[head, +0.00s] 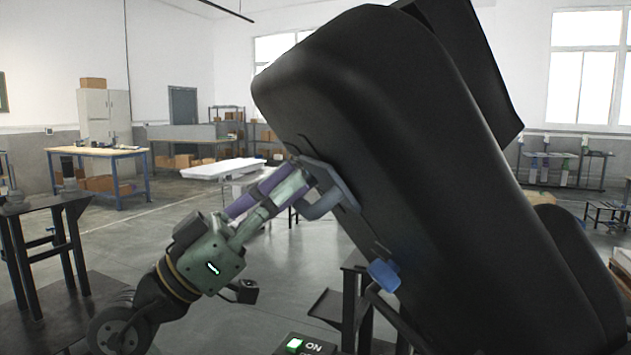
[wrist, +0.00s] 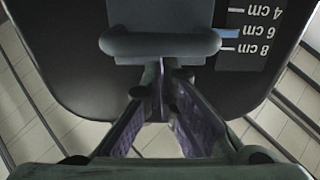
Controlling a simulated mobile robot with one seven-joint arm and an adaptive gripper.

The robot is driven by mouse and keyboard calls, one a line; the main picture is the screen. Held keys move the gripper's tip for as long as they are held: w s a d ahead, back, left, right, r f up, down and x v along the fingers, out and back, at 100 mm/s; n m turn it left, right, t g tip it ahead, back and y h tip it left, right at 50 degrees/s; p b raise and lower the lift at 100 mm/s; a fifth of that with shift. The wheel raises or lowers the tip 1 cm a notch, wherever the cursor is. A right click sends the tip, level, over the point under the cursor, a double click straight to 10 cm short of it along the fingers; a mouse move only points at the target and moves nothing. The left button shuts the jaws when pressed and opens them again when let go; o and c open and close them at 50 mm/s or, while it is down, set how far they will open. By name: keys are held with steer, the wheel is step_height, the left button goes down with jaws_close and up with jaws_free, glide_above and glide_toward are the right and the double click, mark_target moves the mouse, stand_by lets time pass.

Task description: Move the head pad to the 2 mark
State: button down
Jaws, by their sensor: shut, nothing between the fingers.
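A large black padded body (head: 370,130), which looks like the head pad, stands tilted on the right in the head view. A blue-grey handle (head: 335,190) sticks out from its face; the wrist view shows its bar (wrist: 160,44). Beside the bar is a dark scale (wrist: 255,45) with upside-down labels 4, 6 and 8 cm. A blue pointer (wrist: 228,33) lies at the 6 cm line. No 2 mark is visible. My gripper (head: 303,178) is shut and empty, with its tips (wrist: 165,72) right at the handle bar; I cannot tell whether they touch.
A blue knob (head: 385,273) sits lower on the padded body. A box with a green ON button (head: 295,344) is at the bottom. A dark stand (head: 350,310) is below the pad. Workbenches (head: 98,152) and shelves stand far back, with open floor between.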

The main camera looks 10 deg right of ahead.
mark_target(304, 213)
steer(key=shift+w+d+f+b, duration=0.1)
steer(key=shift+d+f+b, duration=0.55)
steer(key=shift+f+b, duration=0.15)
steer(key=shift+w+d+f+b, duration=0.1)
steer(key=shift+d+f+b, duration=0.6)
steer(key=shift+f, duration=0.15)
stand_by(0.9)
steer(key=shift+a, duration=0.1)
steer(key=shift+a+r, duration=0.5)
steer(key=shift+r, duration=0.2)
steer(key=shift+s+f, duration=0.1)
steer(key=b+v, duration=0.6)
steer(key=v, duration=0.3)
stand_by(0.7)
steer(key=shift+a, duration=0.1)
stand_by(0.6)
